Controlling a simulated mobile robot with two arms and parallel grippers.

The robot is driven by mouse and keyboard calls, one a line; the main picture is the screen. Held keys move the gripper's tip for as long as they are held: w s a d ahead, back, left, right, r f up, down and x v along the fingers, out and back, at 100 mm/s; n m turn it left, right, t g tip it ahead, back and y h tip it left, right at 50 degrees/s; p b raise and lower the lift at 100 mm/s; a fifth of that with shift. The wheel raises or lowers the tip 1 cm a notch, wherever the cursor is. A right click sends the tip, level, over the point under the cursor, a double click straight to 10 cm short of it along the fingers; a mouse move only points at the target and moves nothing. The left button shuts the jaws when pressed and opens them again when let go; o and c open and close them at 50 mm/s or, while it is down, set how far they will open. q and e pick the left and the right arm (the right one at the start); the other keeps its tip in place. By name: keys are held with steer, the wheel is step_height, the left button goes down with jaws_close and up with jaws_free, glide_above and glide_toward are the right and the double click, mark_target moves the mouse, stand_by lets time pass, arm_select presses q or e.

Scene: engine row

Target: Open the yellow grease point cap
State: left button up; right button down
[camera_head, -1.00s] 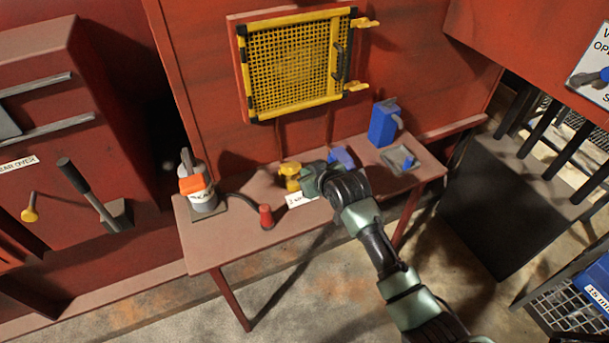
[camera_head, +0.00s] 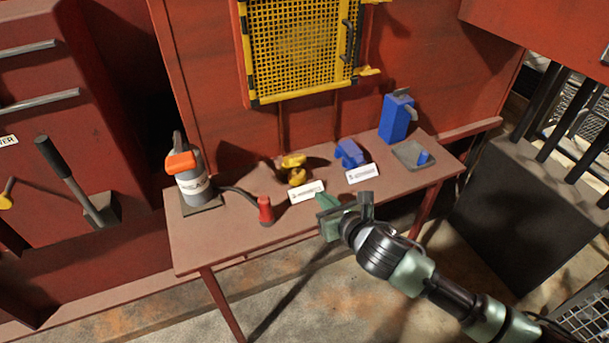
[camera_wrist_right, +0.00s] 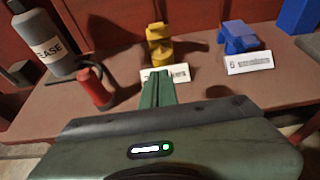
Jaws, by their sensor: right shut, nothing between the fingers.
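The yellow grease point (camera_head: 296,176) stands on the red bench behind a small white label. Its yellow cap (camera_head: 292,161) is at its top; whether the cap is open or shut is too small to tell. The grease point also shows in the right wrist view (camera_wrist_right: 159,50), just beyond my fingers. My right gripper (camera_head: 325,205) is shut and empty at the bench's front edge, in front of and to the right of the grease point, apart from it. Its closed fingers (camera_wrist_right: 157,88) overlap the label in the wrist view. My left gripper is not in view.
The bench (camera_head: 225,240) also holds a grey grease canister (camera_head: 194,187) with an orange top, a red nozzle (camera_head: 265,209) on a hose, a blue grease point (camera_head: 349,153) and a blue box (camera_head: 396,118). A yellow mesh guard (camera_head: 300,50) hangs behind.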

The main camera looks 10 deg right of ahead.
glide_toward(298, 163)
steer(key=f, duration=0.1)
steer(key=w+f, duration=0.1)
steer(key=f, duration=0.1)
steer(key=w+a+f, duration=0.1)
steer(key=f, duration=0.1)
steer(key=shift+w+a+r+p, duration=0.2)
steer(key=shift+w+r+p, duration=0.45)
steer(key=shift+r, duration=0.4)
steer(key=shift+w+a+r, duration=0.15)
steer(key=shift+w+r, duration=0.35)
